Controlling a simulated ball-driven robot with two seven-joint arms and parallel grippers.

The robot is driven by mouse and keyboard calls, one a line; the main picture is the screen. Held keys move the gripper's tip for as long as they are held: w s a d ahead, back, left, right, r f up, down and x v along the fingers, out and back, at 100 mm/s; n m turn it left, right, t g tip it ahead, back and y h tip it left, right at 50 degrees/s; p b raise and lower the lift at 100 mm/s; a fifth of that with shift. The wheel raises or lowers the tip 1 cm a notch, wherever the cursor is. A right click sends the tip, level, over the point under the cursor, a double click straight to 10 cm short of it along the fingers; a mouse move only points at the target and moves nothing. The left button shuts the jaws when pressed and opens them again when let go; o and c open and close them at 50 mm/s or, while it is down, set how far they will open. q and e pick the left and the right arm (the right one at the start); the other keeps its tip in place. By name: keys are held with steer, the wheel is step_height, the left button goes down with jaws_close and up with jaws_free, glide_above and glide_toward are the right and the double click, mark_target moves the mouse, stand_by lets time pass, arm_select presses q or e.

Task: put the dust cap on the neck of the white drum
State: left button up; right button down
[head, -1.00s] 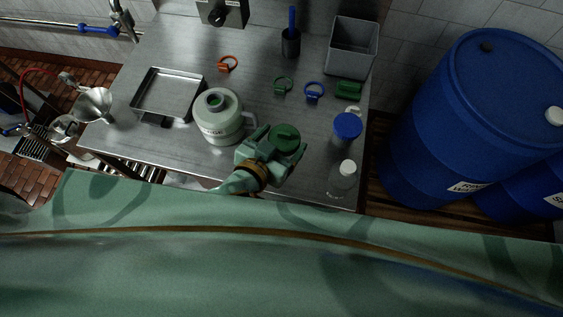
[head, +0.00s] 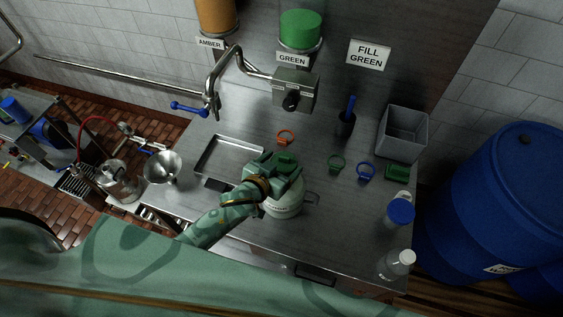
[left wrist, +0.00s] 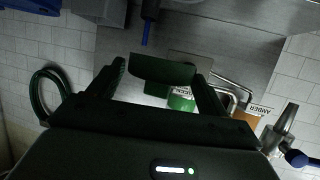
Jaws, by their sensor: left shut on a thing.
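The white drum (head: 287,206) stands on the steel bench, with its side handle to the right. My left gripper (head: 284,168) is over the top of the drum and shut on the green dust cap (head: 286,158). The drum's neck is hidden under the gripper and cap, so I cannot tell whether the cap touches it. In the left wrist view the dark green cap (left wrist: 162,69) sits between the two fingers. My right gripper is in neither view.
A shallow steel tray (head: 229,160) lies left of the drum, and a tap (head: 213,80) rises behind. Orange (head: 286,137), green (head: 336,163) and blue (head: 366,171) rings lie behind and to the right. A blue-lidded jar (head: 400,212) and clear bottle (head: 397,264) stand at the right edge.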

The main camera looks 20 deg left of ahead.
mark_target(280, 171)
arm_select(q)
steer(key=shift+a, duration=0.25)
step_height(280, 171, down, 3)
steer(key=shift+d+f+b, duration=0.15)
steer(key=shift+f+b, duration=0.05)
steer(key=shift+b, duration=0.95)
steer(key=shift+f+b, duration=0.9)
steer(key=shift+f, duration=0.4)
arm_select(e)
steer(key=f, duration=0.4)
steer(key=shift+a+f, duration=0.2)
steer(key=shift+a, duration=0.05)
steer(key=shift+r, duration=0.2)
arm_select(q)
steer(key=shift+f, duration=0.25)
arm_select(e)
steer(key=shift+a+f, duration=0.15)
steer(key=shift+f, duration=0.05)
arm_select(q)
steer(key=shift+f+b, duration=1.05)
steer(key=shift+f, duration=0.2)
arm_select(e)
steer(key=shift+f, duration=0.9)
